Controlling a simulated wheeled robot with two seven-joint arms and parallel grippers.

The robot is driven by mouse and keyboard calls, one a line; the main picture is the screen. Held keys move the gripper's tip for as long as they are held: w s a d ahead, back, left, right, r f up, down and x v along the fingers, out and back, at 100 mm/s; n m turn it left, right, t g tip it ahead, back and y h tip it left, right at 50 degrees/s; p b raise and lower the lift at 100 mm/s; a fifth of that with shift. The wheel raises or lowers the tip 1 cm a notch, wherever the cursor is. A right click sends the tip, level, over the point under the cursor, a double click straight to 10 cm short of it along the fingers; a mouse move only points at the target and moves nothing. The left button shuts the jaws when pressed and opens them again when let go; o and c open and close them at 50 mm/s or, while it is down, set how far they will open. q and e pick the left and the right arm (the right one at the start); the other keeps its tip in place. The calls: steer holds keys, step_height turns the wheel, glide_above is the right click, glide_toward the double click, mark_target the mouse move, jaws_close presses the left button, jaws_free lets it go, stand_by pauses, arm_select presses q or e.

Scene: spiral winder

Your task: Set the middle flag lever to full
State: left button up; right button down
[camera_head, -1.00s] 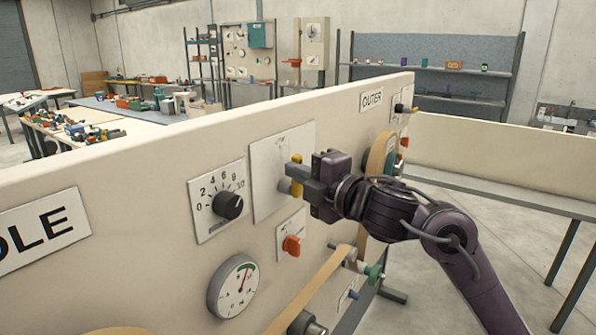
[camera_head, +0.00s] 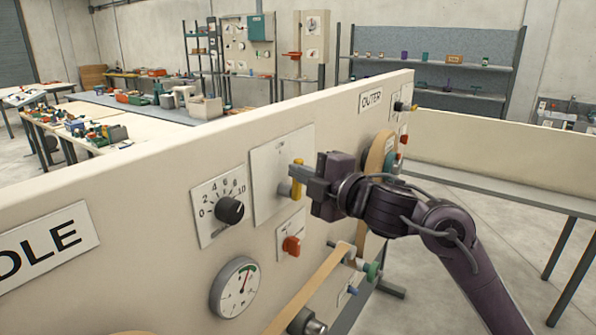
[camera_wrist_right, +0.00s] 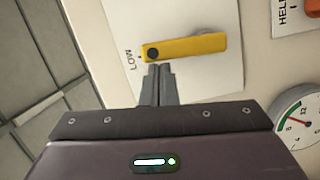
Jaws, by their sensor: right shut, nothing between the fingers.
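The yellow flag lever (camera_head: 297,188) stands out from a pale plate (camera_head: 268,165) on the cream panel. The right wrist view shows the lever (camera_wrist_right: 190,46) as a bar, with a dark screw at its end near the word LOW. My right gripper (camera_head: 296,172) is shut and empty in front of the plate, and its fingers hide part of the lever in the head view. In the right wrist view, the fingertips (camera_wrist_right: 159,69) are just beside the lever's screw end; I cannot tell whether they touch it. My left gripper is not in view.
A black dial knob (camera_head: 229,210) is left of the plate. An orange-red switch (camera_head: 291,246) and a round gauge (camera_head: 235,288) sit below. A tan belt (camera_head: 310,292) runs along the lower panel. A sign ending in "DLE" (camera_head: 45,250) is at left. Open floor lies to the right.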

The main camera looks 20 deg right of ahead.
steer(key=m+p, duration=0.1)
steer(key=p, duration=0.1)
steer(key=w+d+r+m+p, duration=0.1)
steer(key=p, duration=0.1)
steer(key=shift+d+m+g, duration=0.3)
steer(key=shift+m+g, duration=0.1)
steer(key=shift+w+d+f+m+p, duration=0.1)
steer(key=shift+w+d+m+p, duration=0.1)
steer(key=shift+m+p, duration=0.15)
steer(key=w+d+f+m, duration=0.1)
steer(key=w+d+f, duration=0.2)
steer(key=d+f, duration=0.1)
steer(key=shift+w+g, duration=0.2)
steer(key=shift+g, duration=0.2)
steer(key=shift+d+f+m, duration=0.1)
steer(key=shift+d+m, duration=0.05)
steer(key=shift+m, duration=0.1)
